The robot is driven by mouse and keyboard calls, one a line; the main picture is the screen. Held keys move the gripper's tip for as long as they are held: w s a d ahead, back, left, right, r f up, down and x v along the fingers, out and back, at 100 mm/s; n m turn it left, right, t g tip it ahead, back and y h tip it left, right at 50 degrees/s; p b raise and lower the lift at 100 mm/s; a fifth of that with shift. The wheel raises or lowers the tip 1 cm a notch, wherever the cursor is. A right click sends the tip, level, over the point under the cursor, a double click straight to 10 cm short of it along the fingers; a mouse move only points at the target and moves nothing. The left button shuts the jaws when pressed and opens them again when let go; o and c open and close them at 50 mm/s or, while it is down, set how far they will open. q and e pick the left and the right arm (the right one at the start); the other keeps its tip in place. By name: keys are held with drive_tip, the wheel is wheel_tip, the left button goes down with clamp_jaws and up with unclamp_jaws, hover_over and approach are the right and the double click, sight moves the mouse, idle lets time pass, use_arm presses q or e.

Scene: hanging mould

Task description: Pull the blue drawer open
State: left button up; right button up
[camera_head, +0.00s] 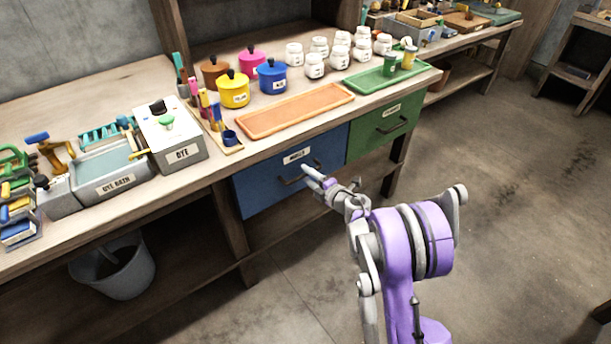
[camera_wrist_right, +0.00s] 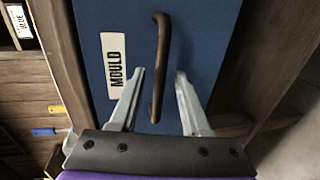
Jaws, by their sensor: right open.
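The blue drawer (camera_head: 262,188) is under the bench top and looks shut, with a white label and a dark bar handle (camera_head: 290,180). In the right wrist view the blue drawer front (camera_wrist_right: 205,40) fills the middle, with a "MOULD" label (camera_wrist_right: 115,65) and the dark handle (camera_wrist_right: 160,65). My right gripper (camera_head: 322,178) is in front of the drawer near the handle. In the right wrist view my right gripper (camera_wrist_right: 160,85) is open, its fingers on either side of the handle's near end. I cannot tell whether they touch it. My left gripper is not in view.
A green drawer (camera_head: 365,137) is right of the blue one. An orange tray (camera_head: 295,108), coloured pots (camera_head: 234,92) and white jars (camera_head: 314,68) stand on the bench top. A grey bucket (camera_head: 120,270) is under the bench at left. The floor in front is clear.

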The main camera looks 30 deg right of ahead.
drive_tip(key=shift+x, duration=0.75)
clamp_jaws()
idle(0.9)
